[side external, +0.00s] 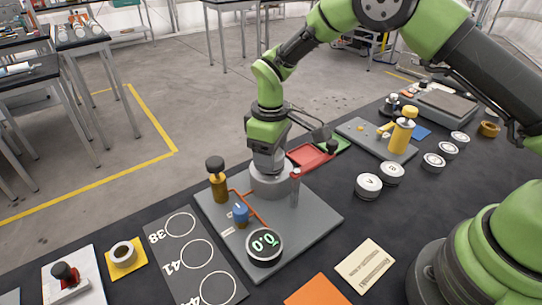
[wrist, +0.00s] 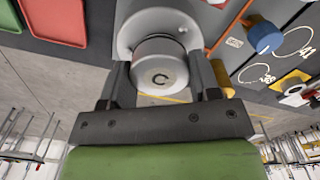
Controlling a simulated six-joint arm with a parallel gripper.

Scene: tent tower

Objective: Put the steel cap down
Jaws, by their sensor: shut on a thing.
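My gripper (wrist: 160,72) is shut on a steel cap (wrist: 160,68) marked with a letter C, with one dark finger on each side of it. A round grey seat (wrist: 128,38) shows just beyond the cap in the wrist view. In the side external view my gripper (side external: 270,165) points down over the grey round post (side external: 272,184) on the grey base plate (side external: 310,222). The cap is mostly hidden by my gripper there. I cannot tell whether the cap touches the seat.
On the plate are a brass cylinder with a dark knob (side external: 218,182), a blue valve (side external: 240,213), a thin upright (side external: 295,188) and a round display (side external: 264,246). A red tray (side external: 311,155) is close behind. White round weights (side external: 368,187) stand right; a circle-marked board (side external: 188,262) lies left.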

